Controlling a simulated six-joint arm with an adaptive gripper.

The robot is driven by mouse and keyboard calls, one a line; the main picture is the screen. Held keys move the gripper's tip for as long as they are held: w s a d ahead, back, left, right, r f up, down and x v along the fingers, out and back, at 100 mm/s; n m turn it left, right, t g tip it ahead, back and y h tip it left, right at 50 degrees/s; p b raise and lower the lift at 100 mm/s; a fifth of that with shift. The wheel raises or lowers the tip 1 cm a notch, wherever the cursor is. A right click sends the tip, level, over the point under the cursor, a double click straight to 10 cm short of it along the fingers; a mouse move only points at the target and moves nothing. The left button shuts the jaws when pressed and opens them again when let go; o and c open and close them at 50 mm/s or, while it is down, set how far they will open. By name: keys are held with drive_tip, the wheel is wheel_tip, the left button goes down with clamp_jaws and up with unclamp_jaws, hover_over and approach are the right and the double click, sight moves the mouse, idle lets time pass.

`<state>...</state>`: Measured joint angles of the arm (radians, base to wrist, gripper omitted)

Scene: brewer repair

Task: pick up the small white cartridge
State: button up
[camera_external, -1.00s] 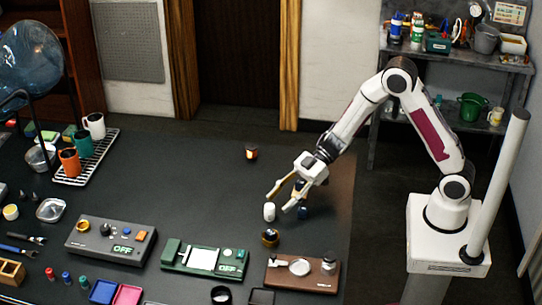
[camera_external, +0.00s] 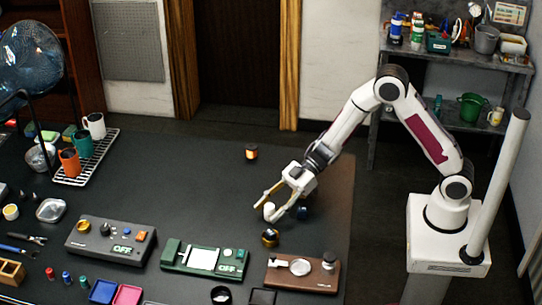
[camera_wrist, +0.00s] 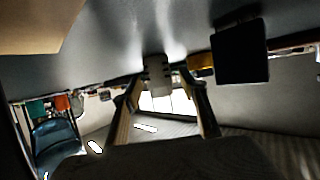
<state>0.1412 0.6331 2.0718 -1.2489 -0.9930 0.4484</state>
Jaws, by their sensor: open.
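The small white cartridge (camera_external: 269,209) stands upright on the dark table, near its right side. My gripper (camera_external: 264,213) is open and low over the table, with one finger on each side of the cartridge in the external view. In the wrist view, which looks upside down, a pale ridged piece that appears to be the cartridge (camera_wrist: 158,75) sits between the tips of my open gripper (camera_wrist: 162,84). I cannot tell whether a finger touches it.
A dark blue cylinder (camera_external: 303,212) stands close on the right, and a black and gold ring (camera_external: 270,238) just in front. A green device (camera_external: 205,258) and a brown board (camera_external: 302,273) lie at the front.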

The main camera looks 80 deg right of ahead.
sight(270, 206)
clamp_jaws()
drive_tip(key=shift+r, duration=0.15)
idle(0.4)
drive_tip(key=shift+r, duration=4.9)
